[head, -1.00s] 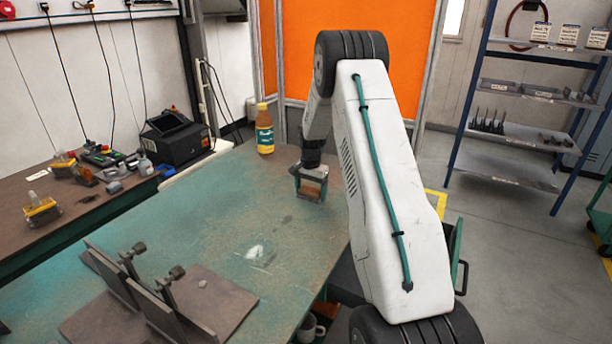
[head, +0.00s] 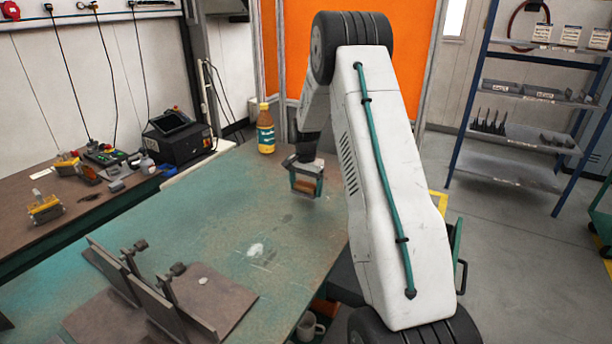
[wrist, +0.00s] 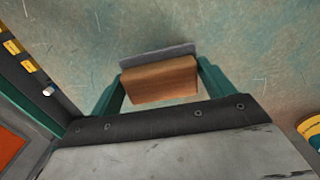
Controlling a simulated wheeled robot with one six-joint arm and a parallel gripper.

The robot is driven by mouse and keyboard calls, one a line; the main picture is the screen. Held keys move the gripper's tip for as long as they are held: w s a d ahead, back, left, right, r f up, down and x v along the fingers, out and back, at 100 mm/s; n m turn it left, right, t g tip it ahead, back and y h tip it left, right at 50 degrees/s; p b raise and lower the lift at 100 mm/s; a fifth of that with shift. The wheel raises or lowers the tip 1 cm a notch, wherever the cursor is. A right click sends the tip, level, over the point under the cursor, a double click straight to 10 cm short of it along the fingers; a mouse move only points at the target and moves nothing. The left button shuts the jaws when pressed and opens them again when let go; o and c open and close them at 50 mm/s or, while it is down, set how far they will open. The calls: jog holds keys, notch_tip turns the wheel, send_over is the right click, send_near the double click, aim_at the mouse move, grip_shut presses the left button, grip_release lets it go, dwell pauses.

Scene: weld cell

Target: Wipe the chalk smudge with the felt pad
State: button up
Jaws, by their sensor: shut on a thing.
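The chalk smudge (head: 256,250) is a pale whitish patch on the green tabletop (head: 215,215), near the middle of the table in the head view. My gripper (head: 306,188) is over the far right part of the table, beyond and to the right of the smudge. It is shut on the felt pad, a block with a brown wooden back (wrist: 160,82) and a grey layer (wrist: 157,55) along one side in the wrist view. The pad sits between the two green fingers. I cannot tell whether it touches the tabletop. The smudge is not in the wrist view.
A metal fixture with upright plates (head: 150,300) takes up the near left. A mug (head: 308,327) is below the near right edge. The tabletop between gripper and smudge looks clear.

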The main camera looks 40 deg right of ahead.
jog(key=shift+r, duration=2.2)
